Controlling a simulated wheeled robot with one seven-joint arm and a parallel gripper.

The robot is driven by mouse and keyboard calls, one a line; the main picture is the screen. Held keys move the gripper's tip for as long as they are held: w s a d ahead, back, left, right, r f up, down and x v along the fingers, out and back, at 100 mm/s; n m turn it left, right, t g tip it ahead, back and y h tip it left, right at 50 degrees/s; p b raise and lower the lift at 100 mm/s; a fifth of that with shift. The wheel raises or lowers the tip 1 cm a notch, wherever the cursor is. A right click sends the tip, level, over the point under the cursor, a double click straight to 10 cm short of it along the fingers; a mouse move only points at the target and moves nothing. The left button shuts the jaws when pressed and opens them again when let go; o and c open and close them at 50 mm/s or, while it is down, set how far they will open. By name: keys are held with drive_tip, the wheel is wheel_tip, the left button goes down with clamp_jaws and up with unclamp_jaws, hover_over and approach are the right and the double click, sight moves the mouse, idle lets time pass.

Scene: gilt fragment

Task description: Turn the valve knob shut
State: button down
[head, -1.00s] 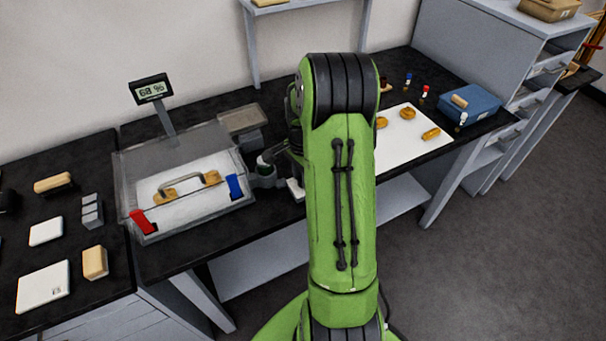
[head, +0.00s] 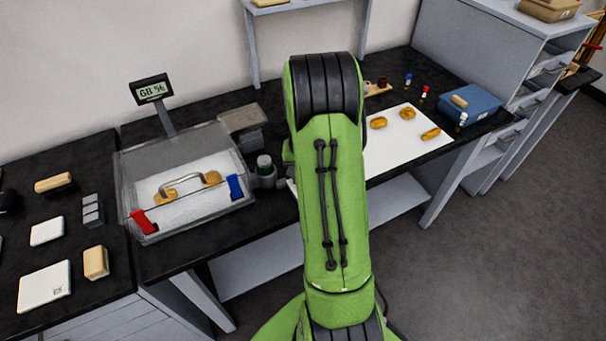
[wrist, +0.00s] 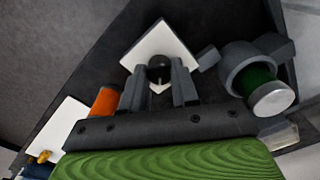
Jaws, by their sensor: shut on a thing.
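The valve knob (wrist: 159,68) is dark and round, on a white square plate (wrist: 148,43) in the wrist view. My gripper (wrist: 158,82) has its two grey fingers on either side of the knob and is shut on it. The knob's turn angle cannot be read. In the head view my green arm hides the gripper and the knob.
A jar with green (wrist: 260,82) sits in a grey round holder close to my gripper. An orange cylinder (wrist: 105,101) is near the left finger. In the head view, a clear-walled box (head: 135,180) stands left, with a display (head: 152,91) reading 68 %. A white sheet (head: 390,153) holds golden fragments.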

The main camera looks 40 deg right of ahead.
drive_tip(key=n, duration=0.4)
drive_tip(key=shift+n, duration=1.9)
drive_tip(key=shift+w+n, duration=0.1)
drive_tip(key=shift+n, duration=0.2)
drive_tip(key=c, duration=0.8)
unclamp_jaws()
drive_tip(key=shift+c, duration=0.2)
drive_tip(key=shift+r, duration=0.15)
wheel_tip(320, 180, up, 16)
drive_tip(key=p, duration=0.3)
drive_tip(key=shift+f, duration=0.2)
